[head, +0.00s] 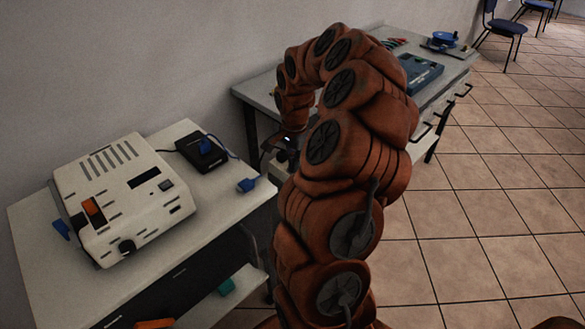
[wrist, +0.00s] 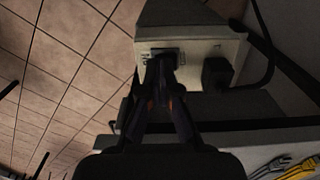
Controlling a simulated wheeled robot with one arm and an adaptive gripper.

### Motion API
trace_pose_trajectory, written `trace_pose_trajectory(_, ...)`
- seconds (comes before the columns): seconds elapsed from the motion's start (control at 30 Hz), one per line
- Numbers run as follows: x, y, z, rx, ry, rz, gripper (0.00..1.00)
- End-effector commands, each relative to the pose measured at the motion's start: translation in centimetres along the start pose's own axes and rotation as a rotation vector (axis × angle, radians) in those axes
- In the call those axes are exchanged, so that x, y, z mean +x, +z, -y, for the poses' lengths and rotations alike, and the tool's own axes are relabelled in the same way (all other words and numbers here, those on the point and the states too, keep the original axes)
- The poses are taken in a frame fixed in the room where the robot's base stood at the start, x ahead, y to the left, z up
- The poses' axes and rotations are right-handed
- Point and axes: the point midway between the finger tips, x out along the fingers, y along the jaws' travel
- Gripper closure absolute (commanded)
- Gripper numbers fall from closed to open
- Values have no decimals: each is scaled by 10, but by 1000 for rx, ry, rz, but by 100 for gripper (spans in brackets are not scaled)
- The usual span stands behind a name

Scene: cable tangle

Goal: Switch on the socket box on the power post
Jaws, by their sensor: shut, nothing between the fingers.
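In the wrist view a pale socket box (wrist: 190,45) fills the upper middle. A dark switch (wrist: 168,53) is on its front face, and a black plug (wrist: 216,73) with a cable sits to the right. My gripper (wrist: 162,66) is shut and empty, with its fingertips right at the switch and covering its lower part. I cannot tell whether the tips touch it or which way the switch is set. In the head view my gripper (head: 284,143) is small and partly hidden by my arm beyond the white table; the socket box is hidden there.
A white table (head: 190,235) on the left holds a cream power unit (head: 120,190), a black adapter (head: 201,152) and a blue plug (head: 247,185). A grey bench (head: 440,75) stands behind my arm. Yellow tools (wrist: 290,168) lie at lower right in the wrist view. Tiled floor is open at right.

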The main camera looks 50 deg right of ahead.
Motion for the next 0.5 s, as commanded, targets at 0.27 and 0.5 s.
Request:
trace_pose_trajectory(0.27, 4, 0, 0, 0, 0, 0, 100)
trace_pose_trajectory(0.5, 6, 0, 0, 0, 0, 0, 100)
